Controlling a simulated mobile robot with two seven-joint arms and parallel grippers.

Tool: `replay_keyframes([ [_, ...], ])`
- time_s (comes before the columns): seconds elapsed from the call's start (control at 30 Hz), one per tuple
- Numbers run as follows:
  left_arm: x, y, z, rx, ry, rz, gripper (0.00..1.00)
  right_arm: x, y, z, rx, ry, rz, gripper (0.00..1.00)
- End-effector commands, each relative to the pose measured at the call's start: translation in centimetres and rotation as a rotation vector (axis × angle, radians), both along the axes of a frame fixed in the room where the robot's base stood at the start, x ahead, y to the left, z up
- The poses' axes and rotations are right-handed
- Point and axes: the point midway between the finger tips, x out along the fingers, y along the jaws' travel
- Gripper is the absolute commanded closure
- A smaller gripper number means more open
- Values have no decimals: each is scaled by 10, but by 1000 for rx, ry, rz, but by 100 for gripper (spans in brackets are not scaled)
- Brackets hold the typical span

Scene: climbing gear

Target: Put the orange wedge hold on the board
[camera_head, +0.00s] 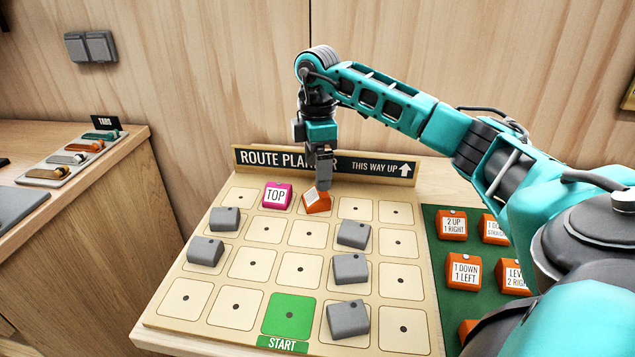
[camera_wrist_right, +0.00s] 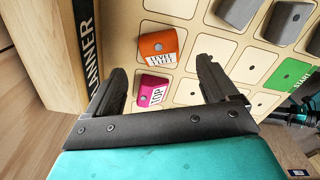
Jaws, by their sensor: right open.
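The orange wedge hold (camera_head: 316,204), with a white label, sits on the route planner board (camera_head: 208,330) in the top row, just right of the pink TOP wedge (camera_head: 277,195). In the right wrist view the orange wedge (camera_wrist_right: 162,46) reads "LEVEL 1 LEFT" and lies beside the pink TOP wedge (camera_wrist_right: 153,90). My right gripper (camera_head: 321,175) hangs over the board's back edge, close above the orange wedge. Its fingers (camera_wrist_right: 163,75) are spread apart and hold nothing. My left gripper is out of view.
Several grey wedges (camera_head: 350,268) occupy other board squares. A green START square (camera_head: 289,315) is at the front. More orange wedges (camera_head: 465,272) lie on a green mat (camera_head: 434,225) at right, partly hidden by my right arm. A sign (camera_head: 355,163) stands along the back.

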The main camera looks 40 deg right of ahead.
Motion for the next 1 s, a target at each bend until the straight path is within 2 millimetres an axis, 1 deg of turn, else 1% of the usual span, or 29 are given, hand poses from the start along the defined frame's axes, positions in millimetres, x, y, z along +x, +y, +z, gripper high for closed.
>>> replay_keyframes([
  [0.03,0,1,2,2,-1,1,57,0,0,14,0,-4,0,13],
  [0.1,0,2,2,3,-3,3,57,1,0,27,1,-4,0,13],
  [0.2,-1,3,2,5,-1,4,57,0,0,42,1,-2,0,13],
  [0.3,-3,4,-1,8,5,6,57,0,1,50,2,-1,0,13],
  [0.43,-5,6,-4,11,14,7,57,0,0,55,1,0,0,13],
  [1.0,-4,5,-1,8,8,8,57,0,0,55,0,1,0,13],
])
